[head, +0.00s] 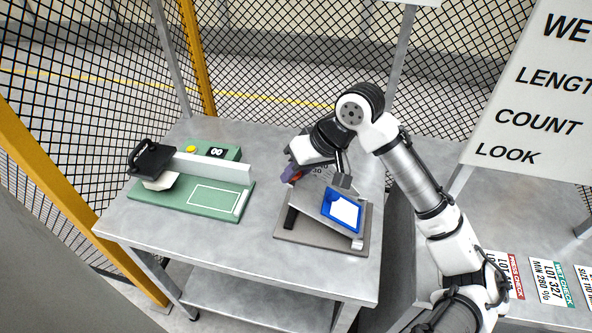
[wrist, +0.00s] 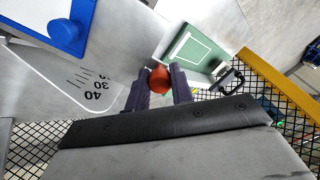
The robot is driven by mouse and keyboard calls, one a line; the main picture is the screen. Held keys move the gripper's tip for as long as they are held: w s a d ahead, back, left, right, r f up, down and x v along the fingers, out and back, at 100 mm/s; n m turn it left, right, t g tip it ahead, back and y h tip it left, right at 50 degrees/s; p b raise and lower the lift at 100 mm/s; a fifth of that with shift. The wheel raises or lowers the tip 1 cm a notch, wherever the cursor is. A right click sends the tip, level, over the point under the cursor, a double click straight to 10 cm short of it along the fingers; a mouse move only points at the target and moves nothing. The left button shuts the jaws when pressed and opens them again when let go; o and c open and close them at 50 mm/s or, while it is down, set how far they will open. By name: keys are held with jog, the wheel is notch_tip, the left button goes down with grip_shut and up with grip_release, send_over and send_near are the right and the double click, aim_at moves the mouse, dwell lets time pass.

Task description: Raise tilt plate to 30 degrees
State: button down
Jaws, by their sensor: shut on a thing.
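The tilt plate (head: 331,207) is a grey plate that slopes above a grey base (head: 322,241) on the table. A blue tray with a white sheet (head: 343,210) lies on it. My gripper (head: 291,174) is at the plate's raised left side. In the wrist view my gripper's dark fingers (wrist: 158,92) are shut on a round orange-red knob (wrist: 158,79). The angle scale (wrist: 85,88) shows there with tick marks and a 40 and what looks like a 30. The pointer and the exact angle cannot be read.
A green fixture (head: 185,198) with a black-handled lever stands left on the grey table (head: 240,250). A green box with a yellow button (head: 214,151) is behind it. Wire mesh and a yellow post (head: 195,60) rise behind. A second table with labels is at right.

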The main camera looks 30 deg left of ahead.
jog(key=c, duration=1.2)
grip_release()
jog(key=b+v, duration=0.1)
jog(key=v, duration=1.2)
jog(key=shift+d+r, duration=0.15)
jog(key=shift+r, duration=0.25)
jog(key=shift+w, duration=0.1)
